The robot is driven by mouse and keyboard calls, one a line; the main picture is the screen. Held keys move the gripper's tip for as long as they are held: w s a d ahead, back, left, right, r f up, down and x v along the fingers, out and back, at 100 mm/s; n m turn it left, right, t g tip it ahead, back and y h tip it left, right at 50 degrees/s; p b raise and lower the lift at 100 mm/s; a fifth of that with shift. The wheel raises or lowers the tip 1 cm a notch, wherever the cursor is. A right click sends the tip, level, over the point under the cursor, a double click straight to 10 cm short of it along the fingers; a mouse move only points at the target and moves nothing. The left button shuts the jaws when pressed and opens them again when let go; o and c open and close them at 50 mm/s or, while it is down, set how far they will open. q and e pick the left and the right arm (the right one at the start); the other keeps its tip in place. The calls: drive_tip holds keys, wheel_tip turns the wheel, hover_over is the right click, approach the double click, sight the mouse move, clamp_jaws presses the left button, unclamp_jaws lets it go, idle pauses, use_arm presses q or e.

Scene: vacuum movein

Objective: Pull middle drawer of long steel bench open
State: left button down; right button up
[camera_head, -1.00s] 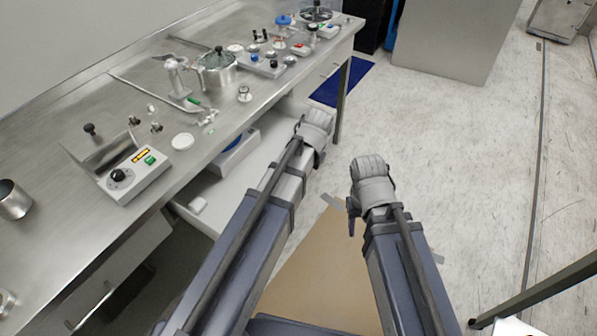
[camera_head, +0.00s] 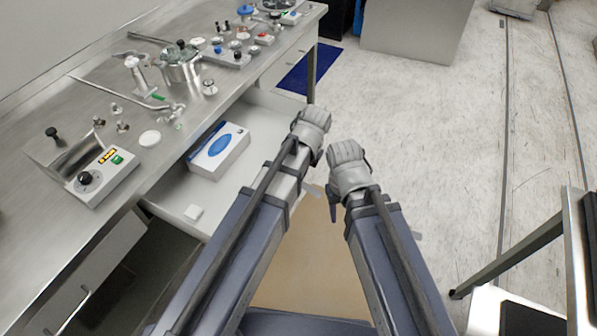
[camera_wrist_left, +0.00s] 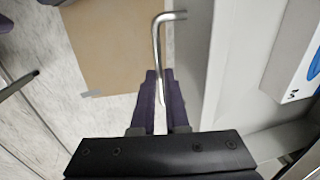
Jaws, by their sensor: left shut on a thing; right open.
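The long steel bench (camera_head: 85,110) runs along the left of the head view. My left gripper (camera_wrist_left: 160,100) is shut on the drawer's bent metal handle (camera_wrist_left: 158,45) in the left wrist view. In the head view my left wrist covers the handle and the fingers. My right gripper (camera_head: 333,208) is open and empty, just right of the left arm, clear of the drawer.
A lower-left drawer front with a handle (camera_head: 75,305) is under the bench. A brown mat (camera_head: 310,275) lies on the floor below my arms. A metal-framed stand (camera_head: 520,250) is at the lower right.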

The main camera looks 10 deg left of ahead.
use_arm(q)
drive_tip(key=c, duration=0.9)
unclamp_jaws()
drive_tip(key=shift+r, duration=0.15)
drive_tip(key=r+p, duration=0.2)
drive_tip(key=d+r+p, duration=0.1)
drive_tip(key=r+p, duration=0.4)
drive_tip(key=shift+s+d+r+p, duration=0.15)
drive_tip(key=shift+s+r+p, duration=0.05)
drive_tip(key=shift+p, duration=0.15)
